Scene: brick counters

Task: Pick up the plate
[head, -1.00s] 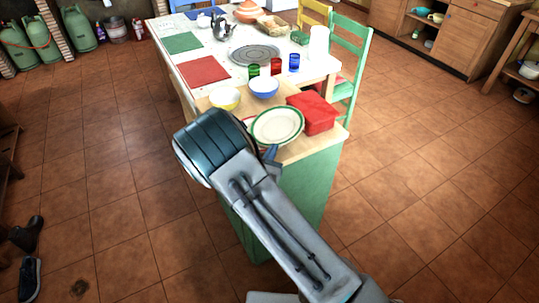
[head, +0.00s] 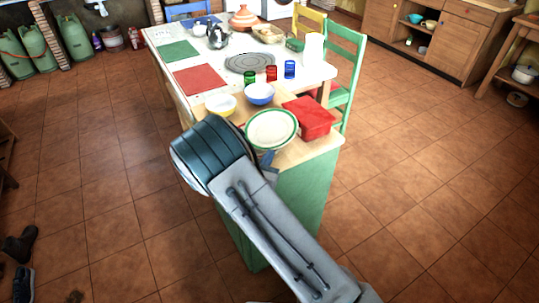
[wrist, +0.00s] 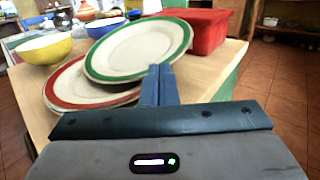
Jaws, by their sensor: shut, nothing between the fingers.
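A white plate with a green rim (head: 271,129) lies near the front edge of the wooden counter top. In the wrist view this green-rimmed plate (wrist: 138,50) overlaps a white plate with a red rim (wrist: 80,85) and looks tilted. In the head view the red-rimmed plate is mostly hidden. My gripper (wrist: 160,72) is shut and empty, its fingertips at the near edge of the green-rimmed plate. I cannot tell whether they touch it. In the head view my arm hides most of the gripper; only its fingers (head: 268,158) show.
A red box (head: 309,118) stands right of the plates. A yellow bowl (head: 220,105) and a blue bowl (head: 260,94) stand behind them. The long table (head: 165,50) beyond holds mats, cups and pots. Chairs stand on its right. The tiled floor to both sides is mostly clear.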

